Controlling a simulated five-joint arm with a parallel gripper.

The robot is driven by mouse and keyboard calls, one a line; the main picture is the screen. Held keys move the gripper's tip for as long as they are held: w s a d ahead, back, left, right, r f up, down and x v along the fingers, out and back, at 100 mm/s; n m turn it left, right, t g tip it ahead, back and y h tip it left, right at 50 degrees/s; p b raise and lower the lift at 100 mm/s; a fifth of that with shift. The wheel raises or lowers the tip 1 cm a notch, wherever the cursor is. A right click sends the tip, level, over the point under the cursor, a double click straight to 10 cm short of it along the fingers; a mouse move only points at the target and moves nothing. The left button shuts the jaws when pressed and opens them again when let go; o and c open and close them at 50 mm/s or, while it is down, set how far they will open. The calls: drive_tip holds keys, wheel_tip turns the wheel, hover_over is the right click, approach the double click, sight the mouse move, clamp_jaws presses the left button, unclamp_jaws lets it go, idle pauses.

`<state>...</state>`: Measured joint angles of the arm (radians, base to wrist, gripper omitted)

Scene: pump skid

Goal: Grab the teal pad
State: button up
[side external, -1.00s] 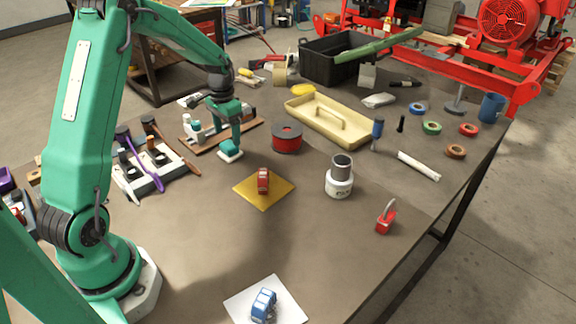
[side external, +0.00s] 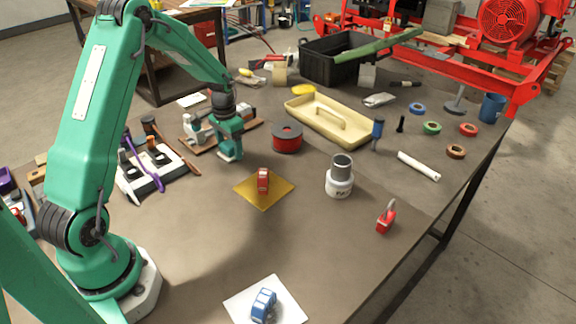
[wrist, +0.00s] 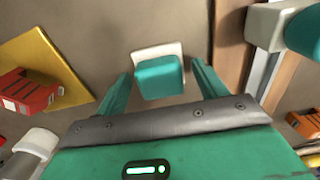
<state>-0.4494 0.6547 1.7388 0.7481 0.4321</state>
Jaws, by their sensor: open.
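The teal pad (wrist: 160,76) shows in the wrist view as a rounded teal block on a white base, lying on the brown table. It is just ahead of my gripper (wrist: 160,69), in the gap between the two teal fingers, nearer the left one in the picture. The fingers are apart and no contact with the pad shows. In the side view my gripper (side external: 229,154) points down at the table, left of the red spool. There the pad is mostly hidden by, or blends with, the teal fingers.
A wooden board (side external: 245,129) with grey-white hardware lies close behind my gripper. A red spool (side external: 287,138) stands to its right. A yellow mat (side external: 279,192) with a red toy vehicle (side external: 263,179) lies in front. A white jar (side external: 339,184) stands farther right. The front table is mostly clear.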

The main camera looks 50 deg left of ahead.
sight(230, 144)
drive_tip(key=c, duration=0.9)
drive_tip(key=shift+r, duration=0.15)
drive_tip(key=shift+r, duration=0.55)
drive_tip(key=r, duration=0.3)
drive_tip(key=shift+d+r, duration=0.1)
drive_tip(key=shift+d, duration=0.2)
drive_tip(key=d+r, duration=0.2)
drive_tip(key=d, duration=0.1)
drive_tip(key=d+r, duration=0.2)
drive_tip(key=d, duration=0.2)
drive_tip(key=s+d+r, duration=0.1)
drive_tip(key=d+r, duration=0.1)
drive_tip(key=d, duration=0.2)
drive_tip(key=shift+r, duration=0.25)
